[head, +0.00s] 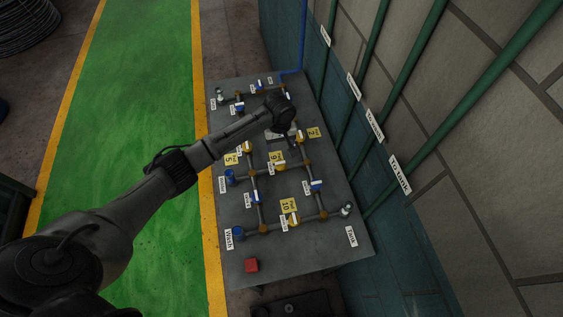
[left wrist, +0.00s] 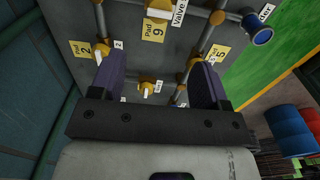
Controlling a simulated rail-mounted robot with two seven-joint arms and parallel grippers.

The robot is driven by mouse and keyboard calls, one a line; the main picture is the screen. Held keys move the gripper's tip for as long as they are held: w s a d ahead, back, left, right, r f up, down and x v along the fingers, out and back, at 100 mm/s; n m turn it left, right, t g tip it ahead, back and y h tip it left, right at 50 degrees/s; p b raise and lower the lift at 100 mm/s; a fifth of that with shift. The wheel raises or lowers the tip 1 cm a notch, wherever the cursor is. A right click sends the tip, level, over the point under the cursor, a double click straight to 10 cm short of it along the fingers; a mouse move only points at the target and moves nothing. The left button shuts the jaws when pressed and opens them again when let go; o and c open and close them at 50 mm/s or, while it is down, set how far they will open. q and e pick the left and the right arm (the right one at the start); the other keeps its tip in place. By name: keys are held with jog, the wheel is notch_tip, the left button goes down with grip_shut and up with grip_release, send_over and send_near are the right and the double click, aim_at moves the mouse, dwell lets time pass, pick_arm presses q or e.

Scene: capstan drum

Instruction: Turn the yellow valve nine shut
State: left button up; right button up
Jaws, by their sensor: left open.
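The yellow valve nine (head: 280,166) sits on the grey pipe board beside its yellow Pad 9 tag (head: 275,157). In the left wrist view the valve (left wrist: 157,13) is at the top edge, above its tag (left wrist: 157,30), with a pale handle lying roughly across the picture. My left gripper (head: 293,143) is over the board, just up from valve nine in the head view. In the left wrist view its fingers (left wrist: 158,85) are wide apart, with nothing held. Another yellow valve (left wrist: 150,87) shows between them, behind. My right gripper is not in view.
The board (head: 305,258) carries pipes with several blue and yellow valves, including ones by tags 2 (head: 313,132), 5 (head: 231,159) and 10 (head: 287,205). A red block (head: 251,265) is at its near end. A wall with green pipes is to the right; a green floor strip (head: 140,110) is left.

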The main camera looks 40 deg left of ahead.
aim_at(280, 162)
pick_arm(q)
notch_tip(280, 162, down, 13)
jog(key=shift+f+b, duration=0.2)
jog(key=shift+b, duration=0.4)
jog(key=c, duration=0.9)
